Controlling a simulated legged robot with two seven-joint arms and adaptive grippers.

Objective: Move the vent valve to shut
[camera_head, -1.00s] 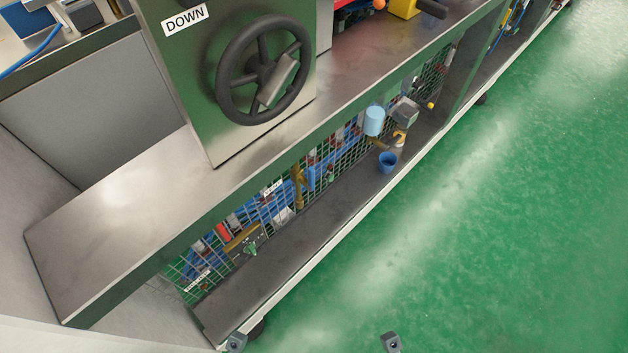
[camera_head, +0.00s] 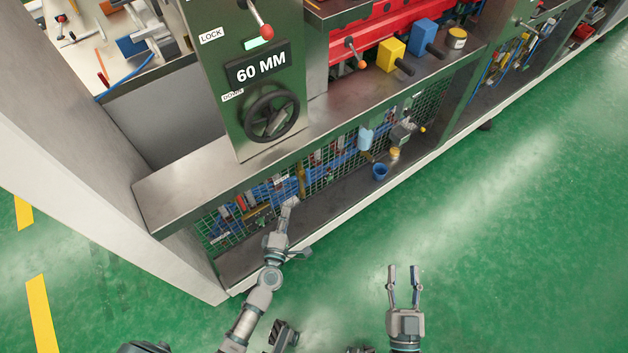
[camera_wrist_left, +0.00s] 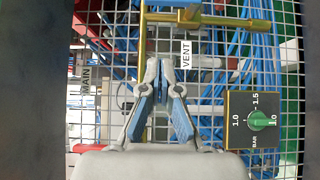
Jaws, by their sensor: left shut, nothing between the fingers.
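The vent valve shows as brass-yellow parts behind the wire mesh in the head view (camera_head: 301,180). In the left wrist view a brass bar (camera_wrist_left: 225,20) lies across the top, with a thin yellow piece (camera_wrist_left: 143,30) running down from its left end. The VENT label (camera_wrist_left: 186,55) sits just below the bar. My left gripper (camera_wrist_left: 160,68) is shut and empty, its tips just left of the label and below the bar. I cannot tell whether the tips touch anything. In the head view my left gripper (camera_head: 290,204) is at the mesh. My right gripper (camera_head: 404,270) is open and empty over the floor.
A green pressure knob (camera_wrist_left: 258,121) on a dark plate is right of my left gripper in the wrist view. The MAIN label (camera_wrist_left: 86,80) is left. The steel ledge (camera_head: 190,180) overhangs the mesh. The floor is clear.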

